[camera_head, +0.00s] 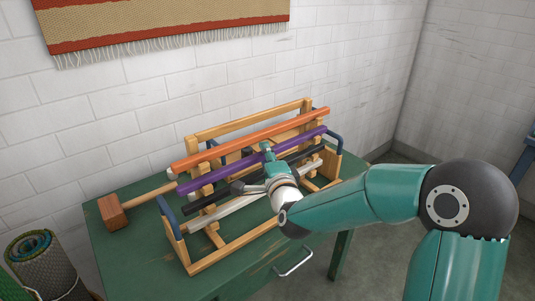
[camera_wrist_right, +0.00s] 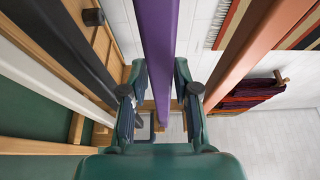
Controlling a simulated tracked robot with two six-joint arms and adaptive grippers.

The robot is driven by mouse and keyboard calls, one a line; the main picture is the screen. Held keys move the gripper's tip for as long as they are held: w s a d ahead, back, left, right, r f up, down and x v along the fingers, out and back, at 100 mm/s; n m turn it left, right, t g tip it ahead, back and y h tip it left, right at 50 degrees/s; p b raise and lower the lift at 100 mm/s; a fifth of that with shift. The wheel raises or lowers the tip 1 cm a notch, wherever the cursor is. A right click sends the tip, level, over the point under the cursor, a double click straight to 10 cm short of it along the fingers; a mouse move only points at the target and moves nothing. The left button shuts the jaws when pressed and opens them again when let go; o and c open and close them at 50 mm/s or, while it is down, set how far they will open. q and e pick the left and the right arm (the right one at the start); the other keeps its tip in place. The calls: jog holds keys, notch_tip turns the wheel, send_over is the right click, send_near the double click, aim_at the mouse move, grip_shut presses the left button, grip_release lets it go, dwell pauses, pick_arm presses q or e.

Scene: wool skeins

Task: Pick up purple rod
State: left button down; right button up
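The long purple rod (camera_head: 216,173) lies on the wooden rack (camera_head: 234,258), slanting up to the right below the orange rod. My right gripper (camera_head: 259,166) is at the middle of the purple rod. In the right wrist view, the purple rod (camera_wrist_right: 158,50) runs between the two fingers of my right gripper (camera_wrist_right: 161,92). The fingers are apart, with a visible gap on each side of the rod. My left gripper is not in view.
An orange rod (camera_head: 225,147) lies above the purple one; a black rod (camera_head: 308,152) and a white rod (camera_head: 236,204) lie below it. A wooden mallet (camera_head: 113,213) lies left on the green table (camera_head: 135,260). A rolled mat (camera_head: 45,265) stands at lower left.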

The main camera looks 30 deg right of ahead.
grip_shut()
jog(key=shift+r, duration=0.1)
